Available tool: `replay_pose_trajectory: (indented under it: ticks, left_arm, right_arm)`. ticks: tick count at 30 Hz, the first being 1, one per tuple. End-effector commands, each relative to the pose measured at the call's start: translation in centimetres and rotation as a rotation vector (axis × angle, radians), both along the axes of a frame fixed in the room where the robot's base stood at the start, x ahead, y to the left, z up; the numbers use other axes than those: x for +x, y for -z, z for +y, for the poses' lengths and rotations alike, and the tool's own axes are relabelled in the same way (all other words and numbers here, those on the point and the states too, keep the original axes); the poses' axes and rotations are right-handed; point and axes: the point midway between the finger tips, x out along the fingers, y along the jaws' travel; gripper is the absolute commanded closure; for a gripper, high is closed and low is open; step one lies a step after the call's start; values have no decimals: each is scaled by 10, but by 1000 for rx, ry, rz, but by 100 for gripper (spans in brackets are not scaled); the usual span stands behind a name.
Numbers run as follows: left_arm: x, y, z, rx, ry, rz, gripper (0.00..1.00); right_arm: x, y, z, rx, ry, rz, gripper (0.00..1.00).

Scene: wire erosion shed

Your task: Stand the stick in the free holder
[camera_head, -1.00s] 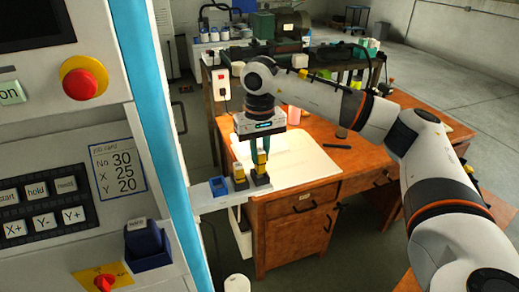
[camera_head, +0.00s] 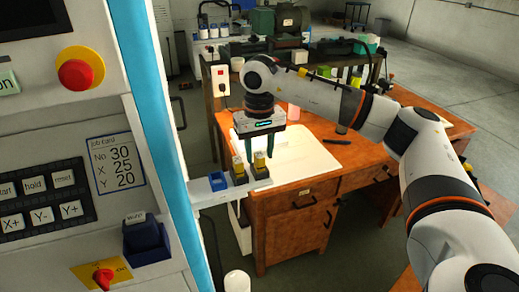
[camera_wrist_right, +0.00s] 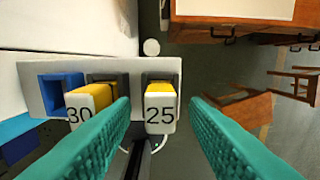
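A stick labelled 25 (camera_wrist_right: 160,108) with a yellow top stands upright in the right dark holder on a pale ledge (camera_wrist_right: 38,75); the head view shows it too (camera_head: 259,162). A stick labelled 30 (camera_wrist_right: 88,103) stands in the middle dark holder, and also shows in the head view (camera_head: 238,168). A blue holder (camera_wrist_right: 64,92) at the ledge's left end looks empty; it appears in the head view (camera_head: 217,181). My right gripper (camera_head: 262,157) is open above the 25 stick, its green fingers apart on either side, not touching it. My left gripper is out of view.
The machine panel (camera_head: 75,170) stands close at left, with a blue-trimmed edge and a card reading No 30, X 25, Y 20 (camera_head: 116,162). A blue box (camera_head: 147,240) sits on the panel. A wooden desk (camera_head: 290,215) lies behind the ledge.

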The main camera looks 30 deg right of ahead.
Motion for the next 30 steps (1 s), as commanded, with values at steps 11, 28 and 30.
replay_pose_trajectory:
  ticks: [11,28,30]
  left_arm:
    - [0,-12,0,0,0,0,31]
    - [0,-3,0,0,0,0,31]
    - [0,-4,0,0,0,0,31]
  right_arm:
    - [1,-19,0,1,0,-2,59]
    - [1,-127,0,-2,0,-3,59]
    - [0,-130,0,0,0,-1,59]
